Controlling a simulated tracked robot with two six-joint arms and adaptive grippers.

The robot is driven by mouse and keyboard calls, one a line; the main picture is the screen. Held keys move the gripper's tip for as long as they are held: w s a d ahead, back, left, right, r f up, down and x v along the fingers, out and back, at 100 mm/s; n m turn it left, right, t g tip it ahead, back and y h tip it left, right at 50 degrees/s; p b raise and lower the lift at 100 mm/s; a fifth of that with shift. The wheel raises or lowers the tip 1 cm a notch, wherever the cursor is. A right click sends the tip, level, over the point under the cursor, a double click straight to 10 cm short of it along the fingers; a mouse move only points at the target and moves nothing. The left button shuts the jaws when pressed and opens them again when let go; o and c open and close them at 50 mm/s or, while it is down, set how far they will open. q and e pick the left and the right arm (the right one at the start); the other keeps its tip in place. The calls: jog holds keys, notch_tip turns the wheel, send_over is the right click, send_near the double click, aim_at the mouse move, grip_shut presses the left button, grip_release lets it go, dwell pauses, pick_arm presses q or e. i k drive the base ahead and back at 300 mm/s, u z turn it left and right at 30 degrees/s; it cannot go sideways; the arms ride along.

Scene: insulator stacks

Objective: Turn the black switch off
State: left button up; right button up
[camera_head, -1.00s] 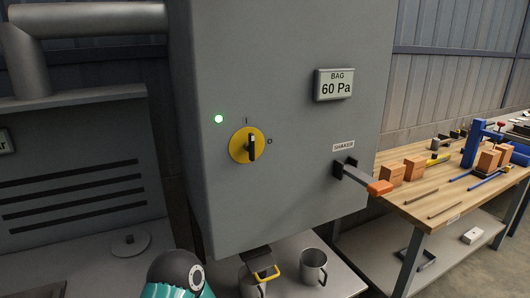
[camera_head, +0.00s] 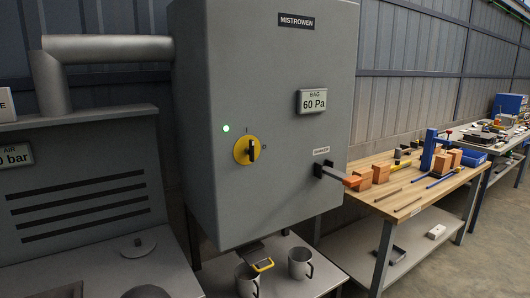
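The black switch (camera_head: 252,150) is a rotary handle on a yellow round plate (camera_head: 240,151) on the front of a grey cabinet (camera_head: 270,60). Its handle stands close to upright, toward the "I" mark above it; the "O" mark is to its right. A green light (camera_head: 226,128) glows up and left of the switch. Neither gripper is in view. A dark rounded shape at the bottom edge seems to be part of my arm.
Two grey mugs (camera_head: 300,263) stand below, near a yellow handle (camera_head: 263,265). A wooden workbench (camera_head: 400,190) with blocks and tools is at right. The space before the switch is clear.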

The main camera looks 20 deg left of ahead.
aim_at(250, 150)
jog(key=u, duration=0.15)
jog(key=i, duration=0.9)
jog(key=z, duration=0.05)
